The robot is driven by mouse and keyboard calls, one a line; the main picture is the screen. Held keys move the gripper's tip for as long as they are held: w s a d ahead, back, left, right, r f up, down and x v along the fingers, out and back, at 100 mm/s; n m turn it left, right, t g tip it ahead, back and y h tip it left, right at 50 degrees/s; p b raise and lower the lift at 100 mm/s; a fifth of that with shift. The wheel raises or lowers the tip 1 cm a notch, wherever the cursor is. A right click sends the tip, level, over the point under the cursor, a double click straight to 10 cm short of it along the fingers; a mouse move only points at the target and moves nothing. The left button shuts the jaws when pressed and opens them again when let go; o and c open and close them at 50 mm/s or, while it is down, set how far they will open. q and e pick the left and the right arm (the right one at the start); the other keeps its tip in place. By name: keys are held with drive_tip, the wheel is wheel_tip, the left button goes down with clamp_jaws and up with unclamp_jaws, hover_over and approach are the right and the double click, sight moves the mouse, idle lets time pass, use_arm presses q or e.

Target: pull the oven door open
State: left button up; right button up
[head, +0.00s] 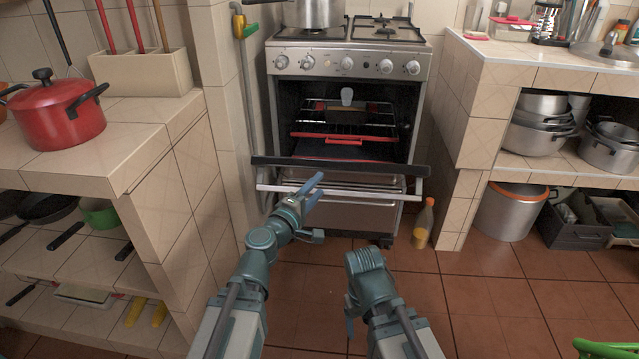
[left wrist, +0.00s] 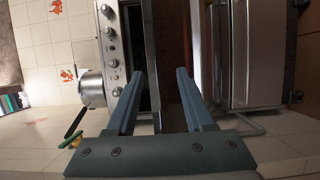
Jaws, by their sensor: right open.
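The oven (head: 348,67) stands at the back centre. Its door (head: 340,166) is partly open, tilted down and outward, so the dark inside and racks show above it. A pale handle bar (head: 390,195) runs across the door's front. My left gripper (head: 318,187) is at the middle of the door, its fingers overlapping the handle bar in the head view; I cannot tell whether they touch it. In the left wrist view its two fingers (left wrist: 160,72) are apart, with nothing clearly clamped between them. My right gripper (head: 350,322) hangs low in front, pointing down, apart from the oven and open.
A tiled counter with a red pot (head: 58,115) stands left, and another tiled counter (head: 520,75) stands right. A bottle (head: 424,222) is on the floor by the oven's right side. A metal pot (head: 313,13) sits on the stove. Floor (head: 440,285) to the right front is clear.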

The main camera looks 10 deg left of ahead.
use_arm(q)
drive_tip(key=shift+s+a, duration=0.15)
drive_tip(key=shift+s, duration=0.1)
use_arm(e)
drive_tip(key=shift+s, duration=0.3)
use_arm(q)
drive_tip(key=shift+r, duration=0.1)
drive_tip(key=shift+c, duration=1.3)
drive_tip(key=d+r+m+g+p, duration=0.1)
drive_tip(key=r+m+p, duration=0.1)
drive_tip(key=p, duration=0.1)
drive_tip(key=w+d+r+m+g+h+p, duration=0.1)
drive_tip(key=d+m+p, duration=0.1)
drive_tip(key=p, duration=0.2)
drive_tip(key=shift+w+d+r+g, duration=0.1)
drive_tip(key=shift+d+r+g, duration=0.1)
drive_tip(key=shift+r+g, duration=0.15)
clamp_jaws()
drive_tip(key=a+r+m+g+y+p, duration=0.4)
drive_tip(key=a+m+g+y+p, duration=0.4)
drive_tip(key=p, duration=1.4)
drive_tip(key=shift+s+r+m+g, duration=0.2)
drive_tip(key=shift+s+m+g, duration=0.25)
drive_tip(key=shift+m+g, duration=0.45)
use_arm(e)
wheel_tip(320, 180, up, 29)
